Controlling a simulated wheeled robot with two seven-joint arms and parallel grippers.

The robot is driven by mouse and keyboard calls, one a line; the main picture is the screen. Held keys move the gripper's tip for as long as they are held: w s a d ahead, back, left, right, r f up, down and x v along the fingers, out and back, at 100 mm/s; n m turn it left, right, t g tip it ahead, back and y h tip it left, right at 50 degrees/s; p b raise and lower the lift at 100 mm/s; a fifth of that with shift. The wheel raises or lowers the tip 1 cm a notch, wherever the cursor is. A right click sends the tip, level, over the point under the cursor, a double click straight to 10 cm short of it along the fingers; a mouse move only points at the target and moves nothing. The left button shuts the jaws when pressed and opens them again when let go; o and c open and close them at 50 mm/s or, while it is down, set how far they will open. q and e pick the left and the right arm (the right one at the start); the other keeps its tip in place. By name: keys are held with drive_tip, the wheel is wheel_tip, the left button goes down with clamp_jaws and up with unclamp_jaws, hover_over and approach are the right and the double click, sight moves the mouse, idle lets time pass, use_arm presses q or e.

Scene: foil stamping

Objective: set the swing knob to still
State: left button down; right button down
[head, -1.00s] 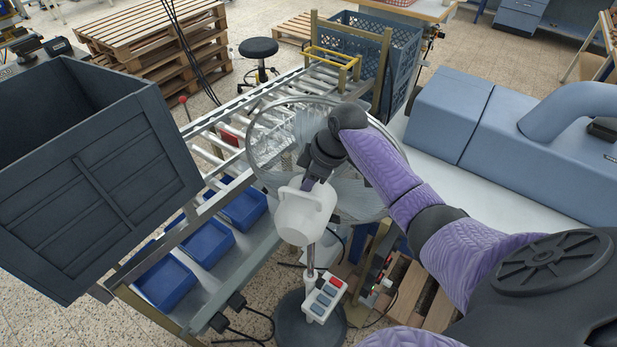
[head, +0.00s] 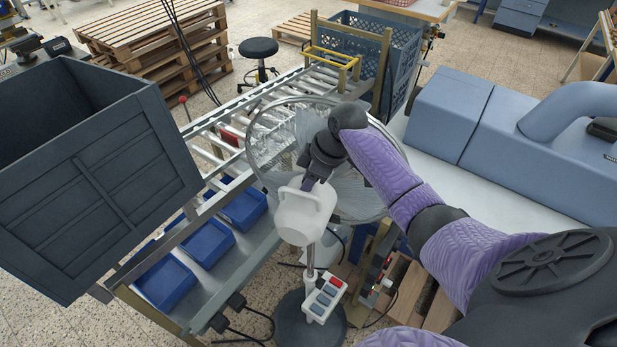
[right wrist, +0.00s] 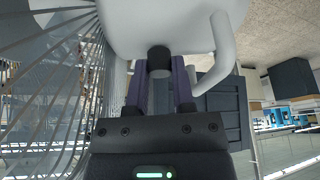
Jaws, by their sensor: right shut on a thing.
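The fan stands upright in the head view, its wire cage (head: 362,205) facing the conveyor and its white motor housing (head: 300,218) toward me. The swing knob (right wrist: 159,58) is a dark round stub under the housing in the right wrist view. My right gripper (right wrist: 160,88) reaches in from above and is shut on the knob, one purple finger on each side. In the head view my right gripper (head: 313,182) is just above the housing, and the knob is hidden. My left gripper is not in view.
A button panel (head: 323,299) with one red and several blue-grey buttons sits on the fan's pole. A dark crate (head: 95,190) is at left, a blue-grey machine (head: 480,130) at right.

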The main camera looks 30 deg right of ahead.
drive_tip(key=shift+r+p, duration=0.85)
drive_tip(key=shift+p, duration=0.4)
drive_tip(key=shift+w+f, duration=0.1)
drive_tip(key=shift+f, duration=0.1)
drive_tip(key=c, duration=0.7)
unclamp_jaws()
drive_tip(key=shift+r, duration=0.1)
drive_tip(key=v, duration=1)
drive_tip(key=shift+d+b, duration=0.1)
drive_tip(key=shift+b, duration=0.2)
